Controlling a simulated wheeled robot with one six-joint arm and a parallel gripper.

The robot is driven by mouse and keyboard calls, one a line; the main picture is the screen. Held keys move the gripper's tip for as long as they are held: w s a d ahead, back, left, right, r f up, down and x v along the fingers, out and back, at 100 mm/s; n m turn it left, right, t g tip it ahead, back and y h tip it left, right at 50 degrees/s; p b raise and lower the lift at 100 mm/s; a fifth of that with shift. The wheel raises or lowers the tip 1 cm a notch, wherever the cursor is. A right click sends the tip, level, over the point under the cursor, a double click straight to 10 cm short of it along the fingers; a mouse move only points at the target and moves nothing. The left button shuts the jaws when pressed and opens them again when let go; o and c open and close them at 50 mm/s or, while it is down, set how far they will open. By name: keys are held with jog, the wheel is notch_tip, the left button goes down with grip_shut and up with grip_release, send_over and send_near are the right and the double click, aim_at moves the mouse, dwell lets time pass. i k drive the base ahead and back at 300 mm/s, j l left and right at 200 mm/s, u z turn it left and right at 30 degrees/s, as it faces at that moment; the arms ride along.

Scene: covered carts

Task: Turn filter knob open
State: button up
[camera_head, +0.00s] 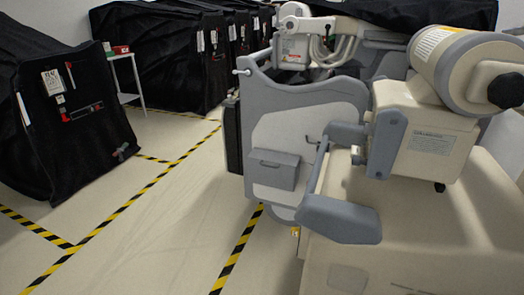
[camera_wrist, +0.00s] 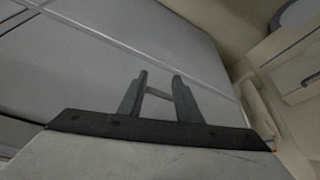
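The beige and grey machine (camera_head: 420,205) fills the right of the head view. A black knob (camera_head: 507,90) sits on the end of its beige cylinder (camera_head: 465,65) at the right edge. I cannot tell whether this is the filter knob, and its setting is not readable. In the wrist view my gripper (camera_wrist: 160,76) has two dark fingers apart, with a visible gap between them. A smooth grey panel (camera_wrist: 75,75) lies beyond the fingers; contact cannot be told. No knob is clear between the fingertips, and I cannot identify my gripper in the head view.
Black covered carts (camera_head: 60,120) stand at the left and more (camera_head: 165,65) at the back. A small white stand (camera_head: 125,75) is between them. Yellow-black tape (camera_head: 150,185) marks the floor, which is clear between the left cart and the machine.

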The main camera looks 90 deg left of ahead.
aim_at(357, 159)
jog(key=j+u, duration=0.15)
jog(key=u, duration=0.3)
jog(key=i+u, duration=0.1)
jog(key=u, duration=0.35)
jog(key=j+u, duration=0.15)
jog(key=u, duration=0.35)
jog(key=i+u, duration=0.15)
jog(key=u, duration=0.3)
jog(key=i+j+u, duration=0.1)
jog(key=u, duration=0.35)
